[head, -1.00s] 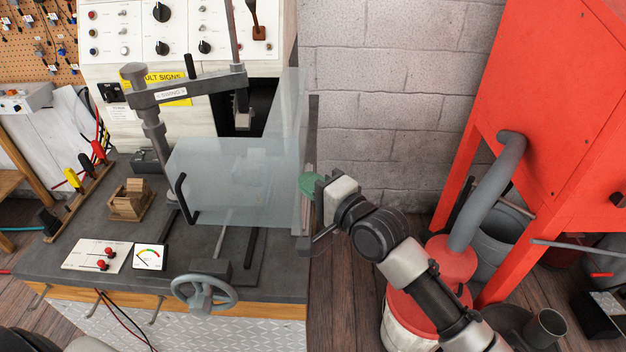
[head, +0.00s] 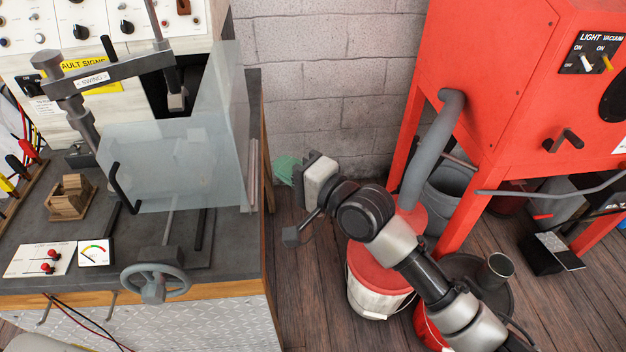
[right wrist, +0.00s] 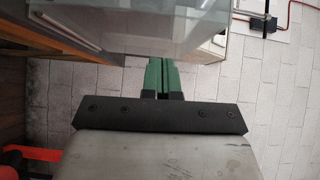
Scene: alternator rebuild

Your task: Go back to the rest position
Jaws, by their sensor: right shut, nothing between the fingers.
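My right gripper (head: 285,171) shows in the head view, just right of the test bench's side, in front of the grey block wall. In the right wrist view its green fingers (right wrist: 160,76) are together with nothing between them. Beyond them is the clear guard panel (right wrist: 175,25). My right arm reaches in from the lower right of the head view. My left gripper is in neither view.
The test bench (head: 215,268) stands at left with a clear guard (head: 170,165), a handwheel (head: 155,282) and a wooden block (head: 69,197). A red blast cabinet (head: 490,90) stands at right. A white bucket with a red lid (head: 375,280) is below my right arm.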

